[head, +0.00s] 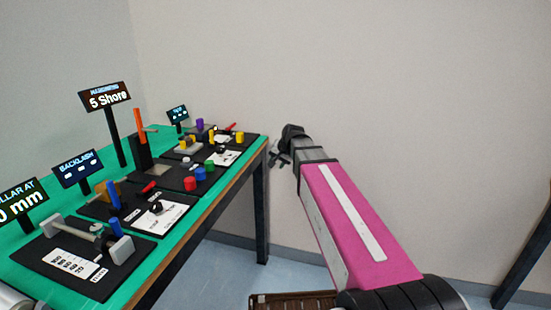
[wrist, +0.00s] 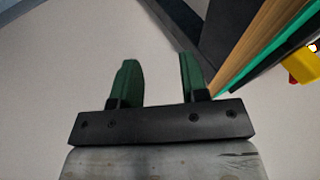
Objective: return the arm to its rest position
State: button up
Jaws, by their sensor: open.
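My arm, with a pink link, reaches up and away in the head view. My gripper (head: 279,154) is at its far end, small and dark, beside the right edge of the green bench and apart from it. In the wrist view my gripper (wrist: 157,82) shows two green fingers spread apart with nothing between them. The bench edge (wrist: 262,50) passes to the right of the fingers.
The green bench (head: 150,285) at left carries black boards with coloured pegs, and signs (head: 105,97) on posts. A dark bench leg (head: 261,215) stands below. A brown slatted item (head: 290,301) lies at the bottom. Another dark leg (head: 522,262) is at right.

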jog(key=s+d+f+n+g+h, duration=0.1)
jog(key=s+d+f+n+g, duration=0.1)
jog(key=s+d+f, duration=0.4)
jog(key=s+d+f+n+g+h, duration=0.2)
jog(key=s+d+f, duration=0.4)
jog(key=s+f, duration=0.9)
jog(key=shift+s+f+g+h, duration=0.3)
jog(key=shift+s+f+g, duration=0.1)
jog(key=shift+f+g, duration=0.25)
jog(key=shift+d, duration=0.1)
jog(key=shift+c, duration=0.3)
